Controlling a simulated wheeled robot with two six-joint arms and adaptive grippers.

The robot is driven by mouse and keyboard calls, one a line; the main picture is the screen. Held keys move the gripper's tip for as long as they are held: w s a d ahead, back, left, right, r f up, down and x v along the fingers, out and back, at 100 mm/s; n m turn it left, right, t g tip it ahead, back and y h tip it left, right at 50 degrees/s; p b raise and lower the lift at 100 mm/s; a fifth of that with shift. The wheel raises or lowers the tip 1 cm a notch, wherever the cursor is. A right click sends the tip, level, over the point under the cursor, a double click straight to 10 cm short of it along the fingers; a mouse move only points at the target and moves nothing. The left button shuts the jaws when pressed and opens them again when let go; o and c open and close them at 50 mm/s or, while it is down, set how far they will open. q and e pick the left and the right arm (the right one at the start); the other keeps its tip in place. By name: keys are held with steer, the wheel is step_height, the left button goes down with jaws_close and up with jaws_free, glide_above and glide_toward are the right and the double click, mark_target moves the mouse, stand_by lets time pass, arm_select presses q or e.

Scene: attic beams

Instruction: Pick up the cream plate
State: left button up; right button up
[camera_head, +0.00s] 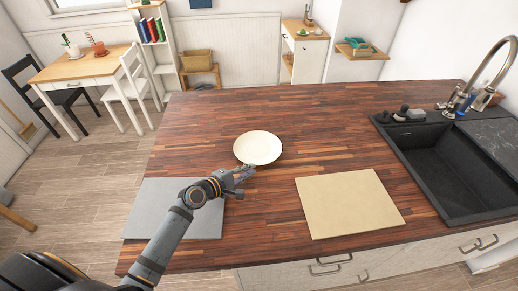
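The cream plate (258,146) lies flat on the dark wooden counter, near the middle of the head view. My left gripper (246,170) is at the plate's near edge, slightly to its left. Its fingers are small in the view, and I cannot tell if they touch the rim or how far apart they are. My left arm comes in from the lower left. My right gripper is not in view.
A grey mat (213,221) lies under my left arm, and a beige mat (347,204) lies to the right. A black sink (440,172) with a tall faucet (492,62) is at the right. The counter (320,125) around the plate is clear.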

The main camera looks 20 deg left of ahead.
mark_target(258, 165)
arm_select(q)
steer(key=shift+w+d+p, duration=0.3)
steer(key=shift+w+p, duration=0.15)
steer(key=shift+w, duration=0.5)
steer(key=x, duration=0.3)
steer(key=shift+s+f, duration=0.1)
steer(key=shift+f, duration=0.15)
steer(key=shift+s+a+r, duration=0.1)
steer(key=shift+s+a, duration=0.05)
steer(key=shift+s, duration=0.05)
jaws_close()
steer(key=shift+w, duration=0.1)
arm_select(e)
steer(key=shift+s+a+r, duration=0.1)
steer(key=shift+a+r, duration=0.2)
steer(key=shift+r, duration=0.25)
